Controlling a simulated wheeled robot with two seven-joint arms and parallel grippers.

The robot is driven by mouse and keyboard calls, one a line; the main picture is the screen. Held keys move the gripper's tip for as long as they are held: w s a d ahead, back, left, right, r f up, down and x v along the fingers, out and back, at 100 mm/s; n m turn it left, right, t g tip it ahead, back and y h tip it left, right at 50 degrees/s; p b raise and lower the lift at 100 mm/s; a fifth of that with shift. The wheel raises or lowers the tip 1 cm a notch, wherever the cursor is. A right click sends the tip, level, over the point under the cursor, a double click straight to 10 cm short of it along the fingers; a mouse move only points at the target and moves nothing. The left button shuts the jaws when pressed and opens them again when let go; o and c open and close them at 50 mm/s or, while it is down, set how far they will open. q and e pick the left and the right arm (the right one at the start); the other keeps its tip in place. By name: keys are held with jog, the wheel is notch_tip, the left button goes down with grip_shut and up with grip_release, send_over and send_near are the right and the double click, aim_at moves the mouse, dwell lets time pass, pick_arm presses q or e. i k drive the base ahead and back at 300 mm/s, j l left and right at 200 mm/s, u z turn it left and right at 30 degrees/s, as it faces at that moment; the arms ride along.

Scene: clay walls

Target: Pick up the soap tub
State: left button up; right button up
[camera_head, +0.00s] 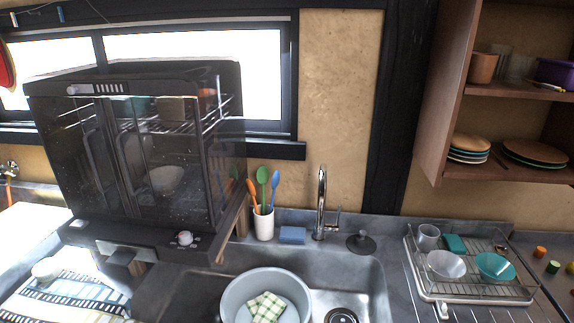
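I cannot tell for sure which thing is the soap tub. A small blue block-shaped item (292,235) sits on the ledge behind the sink, between the utensil cup and the faucet. A small white round item with a red mark (184,238) is at the front edge of the dark cabinet's base. A whitish round item (46,269) rests by the striped cloth at the left. Neither of my grippers shows in the head view.
A dark glass-fronted dish cabinet (150,170) stands at the left. The sink holds a grey basin (232,300) with a checked cloth (265,306). A chrome faucet (321,205) rises behind. A dish rack (430,290) with bowls stands right, under a wooden shelf (445,120).

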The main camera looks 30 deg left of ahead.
aim_at(47, 270)
jog(key=u, duration=2.45)
jog(key=z, duration=0.2)
jog(key=i+j+z, duration=0.25)
jog(key=j+z, duration=0.25)
jog(key=i+j+z, duration=0.15)
jog(key=j+z, duration=0.15)
